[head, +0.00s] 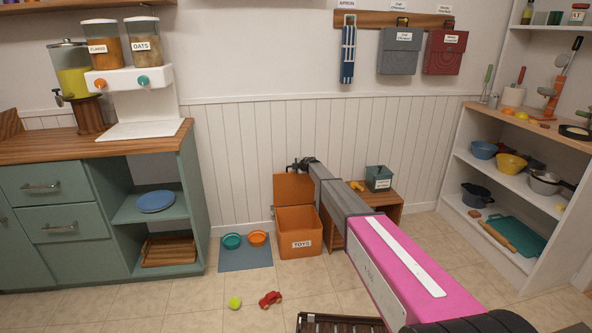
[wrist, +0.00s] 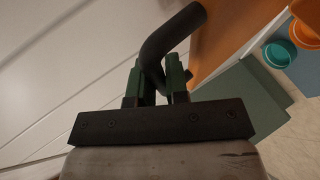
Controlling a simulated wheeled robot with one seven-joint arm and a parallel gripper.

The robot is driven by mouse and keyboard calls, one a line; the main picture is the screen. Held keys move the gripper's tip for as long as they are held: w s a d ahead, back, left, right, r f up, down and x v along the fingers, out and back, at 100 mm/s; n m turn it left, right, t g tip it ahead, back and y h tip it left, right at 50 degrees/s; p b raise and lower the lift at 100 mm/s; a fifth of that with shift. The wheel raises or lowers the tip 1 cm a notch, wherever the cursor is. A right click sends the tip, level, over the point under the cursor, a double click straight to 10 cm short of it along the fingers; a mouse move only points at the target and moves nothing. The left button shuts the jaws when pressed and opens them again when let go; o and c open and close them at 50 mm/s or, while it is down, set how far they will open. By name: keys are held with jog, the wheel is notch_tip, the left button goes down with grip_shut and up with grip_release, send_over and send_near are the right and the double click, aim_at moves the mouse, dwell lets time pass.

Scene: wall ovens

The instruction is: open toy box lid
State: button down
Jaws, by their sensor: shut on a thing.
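The orange toy box (head: 300,240), labelled TOYS, stands on the floor against the panelled wall. Its orange lid (head: 290,188) is raised and stands roughly upright at the back of the box. My gripper (head: 300,164) is at the lid's top edge, with my arm reaching over the box's right side. In the wrist view my gripper (wrist: 158,78) has its green fingers on either side of a dark curved handle (wrist: 178,35) and is shut on it. Part of the orange lid (wrist: 218,38) shows behind the handle. The inside of the box is mostly hidden.
A blue mat (head: 245,256) with a teal bowl (head: 232,241) and an orange bowl (head: 257,238) lies left of the box. A tennis ball (head: 234,302) and a red toy car (head: 270,299) lie in front. A wooden bench (head: 384,200) stands at right.

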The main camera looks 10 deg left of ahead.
jog(key=shift+w+a, duration=0.1)
jog(key=shift+w, duration=0.15)
jog(key=c, duration=1.1)
grip_release()
jog(key=shift+c, duration=0.2)
jog(key=shift+s, duration=0.1)
jog(key=v, duration=1)
jog(key=shift+s+d+r, duration=0.2)
jog(key=shift+r, duration=0.05)
